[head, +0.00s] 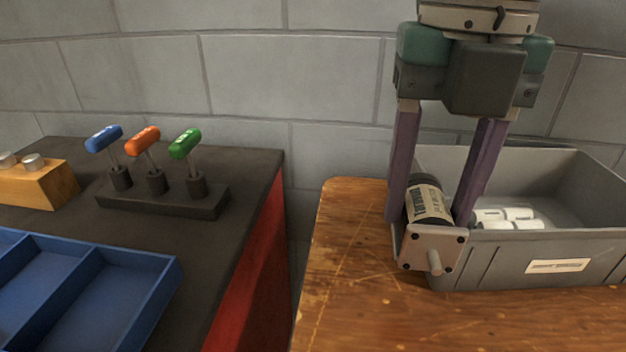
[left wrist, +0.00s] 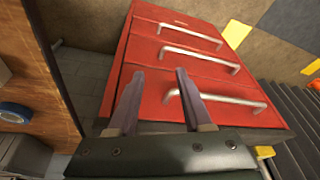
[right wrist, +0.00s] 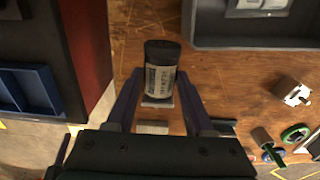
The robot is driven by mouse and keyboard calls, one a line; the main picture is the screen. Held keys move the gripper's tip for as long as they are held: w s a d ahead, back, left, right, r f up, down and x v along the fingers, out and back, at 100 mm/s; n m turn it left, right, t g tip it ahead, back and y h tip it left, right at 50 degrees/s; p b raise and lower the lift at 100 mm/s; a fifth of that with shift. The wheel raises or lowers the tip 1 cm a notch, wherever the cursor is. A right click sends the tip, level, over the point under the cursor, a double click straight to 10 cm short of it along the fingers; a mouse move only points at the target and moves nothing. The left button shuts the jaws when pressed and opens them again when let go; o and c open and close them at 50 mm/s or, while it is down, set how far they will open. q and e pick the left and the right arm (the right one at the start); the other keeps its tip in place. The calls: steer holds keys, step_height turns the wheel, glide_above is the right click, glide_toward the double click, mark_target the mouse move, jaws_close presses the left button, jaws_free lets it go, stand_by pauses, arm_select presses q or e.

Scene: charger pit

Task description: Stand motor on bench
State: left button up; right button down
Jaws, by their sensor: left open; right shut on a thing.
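The motor (head: 428,202) is a black cylinder with a pale printed label, a grey square end plate and a short shaft. My right gripper (head: 430,215) is shut on it, with one finger on each side. It is tilted, its plate and shaft facing down and toward the head camera, over the wooden bench (head: 345,290) beside the grey bin. I cannot tell whether it touches the bench. The motor also shows between the fingers in the right wrist view (right wrist: 160,72). My left gripper (left wrist: 158,76) is open and empty, in front of red drawers; the head view does not show it.
The grey bin (head: 500,262) holds several white cylinders. A dark-topped red cabinet (head: 255,270) at left carries a blue tray (head: 150,290) and a rack with three coloured-handled tools (head: 160,203). A metal block (right wrist: 291,90) and green ring (right wrist: 296,133) lie right. The bench's front left is clear.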

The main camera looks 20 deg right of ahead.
mark_target(418, 236)
step_height(418, 236, down, 5)
steer(key=shift+r+b, duration=0.1)
steer(key=shift+b, duration=0.4)
step_height(418, 236, down, 5)
steer(key=shift+r+b, duration=0.1)
steer(key=shift+b, duration=0.85)
steer(key=shift+w+f, duration=0.1)
steer(key=shift+f, duration=0.4)
steer(key=shift+f, duration=0.15)
steer(key=shift+c, duration=1.4)
jaws_free()
step_height(418, 236, up, 12)
steer(key=p, duration=0.4)
steer(key=shift+r, duration=0.2)
